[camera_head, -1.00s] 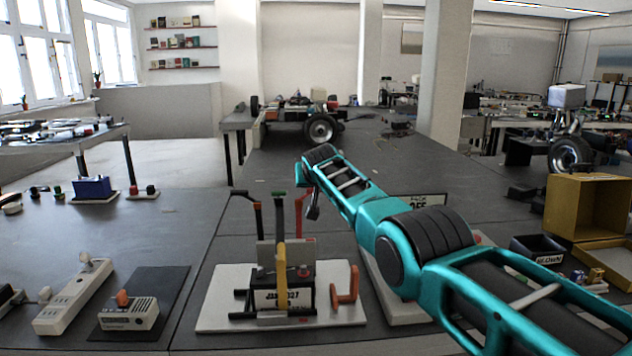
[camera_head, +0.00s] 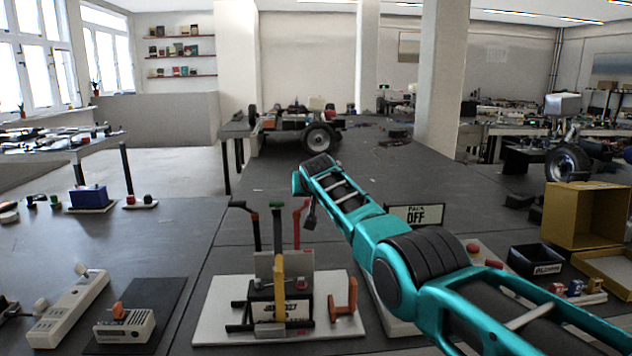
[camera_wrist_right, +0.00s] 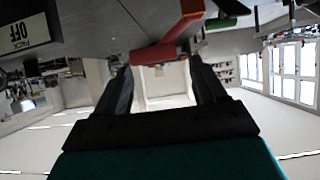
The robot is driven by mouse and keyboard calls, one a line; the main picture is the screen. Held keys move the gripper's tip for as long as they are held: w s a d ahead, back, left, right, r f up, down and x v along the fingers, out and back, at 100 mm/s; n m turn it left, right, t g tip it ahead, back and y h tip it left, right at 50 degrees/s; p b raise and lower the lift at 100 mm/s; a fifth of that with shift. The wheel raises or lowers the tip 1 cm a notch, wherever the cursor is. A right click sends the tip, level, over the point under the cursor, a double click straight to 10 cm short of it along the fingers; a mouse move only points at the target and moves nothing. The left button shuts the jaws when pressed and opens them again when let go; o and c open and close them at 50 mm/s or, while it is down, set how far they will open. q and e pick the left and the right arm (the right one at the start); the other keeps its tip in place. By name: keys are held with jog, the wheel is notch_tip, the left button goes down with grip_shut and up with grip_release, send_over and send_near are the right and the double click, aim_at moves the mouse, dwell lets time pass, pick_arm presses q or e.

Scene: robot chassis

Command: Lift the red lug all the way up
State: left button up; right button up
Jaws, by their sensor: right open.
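The red lug (camera_head: 298,226) is a thin upright post with a bent top, standing at the back of a white-plate fixture (camera_head: 212,325) beside black, green-topped and yellow levers. In the right wrist view the red lug (camera_wrist_right: 168,50) is a bent bar lying across the space just ahead of the fingertips. My right gripper (camera_wrist_right: 160,72) is open, its two dark fingers apart with nothing held between them. In the head view my right arm reaches in from the right and its dark hand (camera_head: 310,216) is close beside the lug. My left gripper is not in view.
A green-tipped lever (camera_wrist_right: 221,22) is close to the lug in the wrist view. A PACK OFF sign (camera_head: 415,214) stands behind my arm. An orange handle (camera_head: 345,300) is on the plate's right. The grey table behind is mostly clear.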

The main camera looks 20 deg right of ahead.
jog(key=shift+s+a+r+p, duration=0.15)
jog(key=shift+s+r+p, duration=0.15)
jog(key=shift+p, duration=0.1)
jog(key=v, duration=1.1)
jog(key=shift+s+p, duration=0.4)
jog(key=shift+p, duration=0.05)
jog(key=s+f+n+y, duration=0.1)
jog(key=s+f, duration=0.5)
jog(key=f, duration=0.7)
jog(key=s+f+n+y, duration=0.15)
jog(key=s+f, duration=0.35)
jog(key=f, duration=0.8)
jog(key=s+a+f+n, duration=0.1)
jog(key=s+f, duration=0.3)
jog(key=s, duration=0.5)
jog(key=s+a+f+y, duration=0.1)
jog(key=s+f, duration=0.3)
jog(key=s, duration=0.5)
jog(key=s+a+f+n+g+y, duration=0.1)
jog(key=s+a+f, duration=0.2)
jog(key=s, duration=0.6)
jog(key=shift+s+f+n, duration=0.2)
jog(key=shift+f+n, duration=0.15)
jog(key=shift+f, duration=0.5)
